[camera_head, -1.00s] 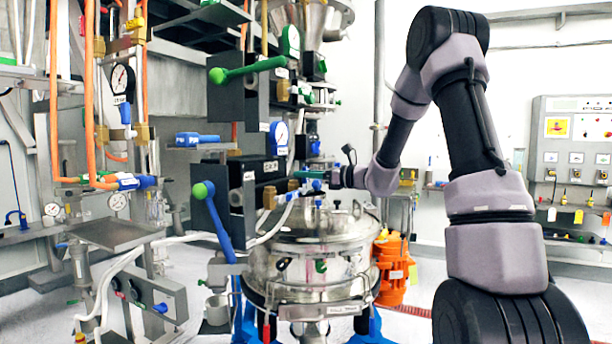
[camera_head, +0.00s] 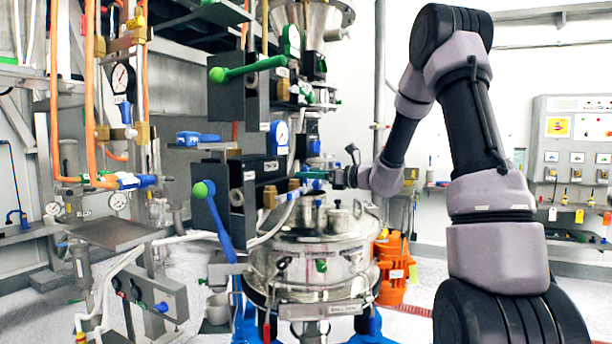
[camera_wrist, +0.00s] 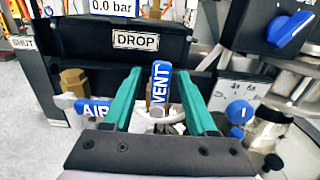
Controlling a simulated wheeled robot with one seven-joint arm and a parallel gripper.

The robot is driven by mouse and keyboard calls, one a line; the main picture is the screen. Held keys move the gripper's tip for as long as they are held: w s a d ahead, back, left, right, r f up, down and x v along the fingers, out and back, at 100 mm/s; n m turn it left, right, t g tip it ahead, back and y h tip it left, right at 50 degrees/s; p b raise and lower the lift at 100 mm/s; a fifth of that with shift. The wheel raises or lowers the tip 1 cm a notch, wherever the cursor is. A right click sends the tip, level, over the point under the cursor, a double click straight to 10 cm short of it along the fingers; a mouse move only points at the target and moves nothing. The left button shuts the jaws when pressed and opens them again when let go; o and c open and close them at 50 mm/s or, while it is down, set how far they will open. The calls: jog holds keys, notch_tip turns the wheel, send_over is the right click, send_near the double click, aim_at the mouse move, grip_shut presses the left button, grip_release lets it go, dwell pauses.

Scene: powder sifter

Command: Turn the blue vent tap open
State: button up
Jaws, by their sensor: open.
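The blue vent tap (camera_wrist: 160,82), lettered VENT, shows in the wrist view with its handle pointing up in the picture. My gripper (camera_wrist: 157,92) has two teal fingers, spread apart, one on each side of the tap handle. A gap shows between the handle and each finger, so nothing is gripped. The lower part of the tap is partly hidden by a white curved part and by my gripper body. In the head view my gripper (camera_head: 318,176) is beside the dark box above the steel vessel; the vent tap is too small there to tell clearly.
A blue tap lettered AIR (camera_wrist: 95,108) is close left of my left finger. A dark box with a DROP label (camera_wrist: 136,40) stands behind. A blue knob (camera_wrist: 240,112) is to the right, another blue handle (camera_wrist: 288,32) at upper right. The steel vessel (camera_head: 313,262) lies below.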

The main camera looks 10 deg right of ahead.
jog(key=v, duration=1)
jog(key=s+a+r+n+g+h, duration=0.1)
jog(key=s+a+n+g+h, duration=0.15)
jog(key=s+a+n, duration=0.4)
jog(key=s+a+n+g+h, duration=0.15)
jog(key=s+n+g, duration=0.25)
jog(key=s, duration=0.5)
jog(key=s+d+n+t+h, duration=0.1)
jog(key=s+d+n+h, duration=0.3)
jog(key=s, duration=0.3)
jog(key=s+d+r+n+t+h, duration=0.1)
jog(key=s+d+n+t+h, duration=0.1)
jog(key=s+n, duration=0.4)
jog(key=d+h, duration=0.1)
jog(key=h, duration=0.1)
jog(key=shift+s+d+r+h, duration=0.25)
jog(key=shift+s+d+h, duration=0.05)
jog(key=shift+s+d, duration=0.1)
